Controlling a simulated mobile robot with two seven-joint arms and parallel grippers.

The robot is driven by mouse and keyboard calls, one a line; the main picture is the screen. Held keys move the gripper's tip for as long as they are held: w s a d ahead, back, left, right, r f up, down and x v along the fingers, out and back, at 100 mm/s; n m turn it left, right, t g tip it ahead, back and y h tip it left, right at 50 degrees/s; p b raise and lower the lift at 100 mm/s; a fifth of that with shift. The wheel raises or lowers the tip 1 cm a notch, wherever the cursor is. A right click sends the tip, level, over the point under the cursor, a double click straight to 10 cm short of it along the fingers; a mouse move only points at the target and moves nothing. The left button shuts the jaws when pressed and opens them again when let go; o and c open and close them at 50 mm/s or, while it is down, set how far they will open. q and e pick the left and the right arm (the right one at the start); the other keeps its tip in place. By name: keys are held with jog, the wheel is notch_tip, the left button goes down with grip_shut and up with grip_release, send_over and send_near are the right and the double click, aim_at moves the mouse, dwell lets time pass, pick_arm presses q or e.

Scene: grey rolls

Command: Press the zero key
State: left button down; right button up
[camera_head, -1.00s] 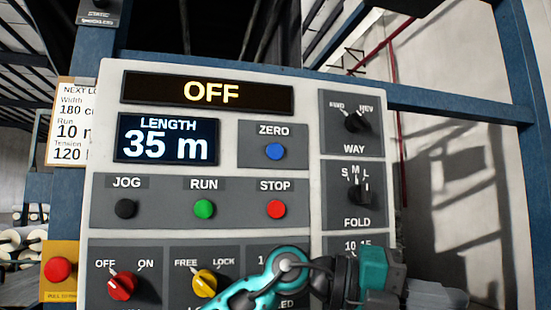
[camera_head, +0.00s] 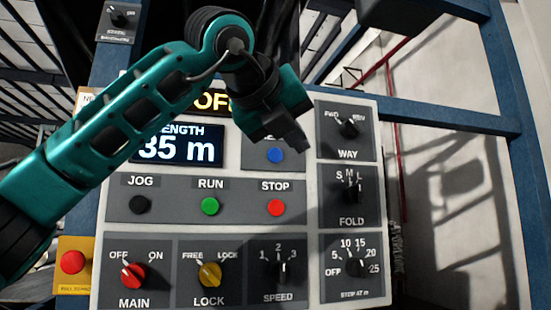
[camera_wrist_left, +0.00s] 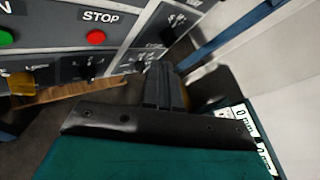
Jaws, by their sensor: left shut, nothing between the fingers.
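The blue zero key (camera_head: 275,155) is a round button on the upper middle of the control panel. Its label is mostly hidden behind my left gripper (camera_head: 300,142). The gripper is shut and empty, with its fingertips just above and to the right of the blue key in the head view; I cannot tell the gap to the panel. In the left wrist view the shut fingers (camera_wrist_left: 158,85) point toward the panel's lower part, and the zero key is out of sight. The length display (camera_head: 178,148) reads 35 m; the display above it is partly covered and reads OFF. My right gripper is not in view.
The red stop button (camera_head: 276,207), green run button (camera_head: 210,206) and black jog button (camera_head: 140,205) sit below. The way knob (camera_head: 348,128) and fold knob (camera_head: 351,194) are at the right. A red button on a yellow box (camera_head: 73,262) is at lower left.

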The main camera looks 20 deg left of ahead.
aim_at(276, 149)
pick_arm(q)
jog(key=shift+s+a+r+y, duration=0.2)
jog(key=shift+a+r+y, duration=0.1)
jog(key=shift+a+r, duration=0.05)
jog(key=shift+w, duration=0.1)
jog(key=shift+w+a+p, duration=0.7)
jog(key=shift+w+a, duration=0.1)
jog(key=shift+w, duration=0.4)
jog(key=shift+w+a+p, duration=0.7)
jog(key=shift+w+a, duration=0.15)
jog(key=shift+w, duration=0.35)
jog(key=shift+w+a+p, duration=0.7)
jog(key=shift+w+a, duration=0.1)
jog(key=shift+w, duration=0.4)
jog(key=shift+w+a, duration=0.2)
jog(key=shift+w, duration=0.15)
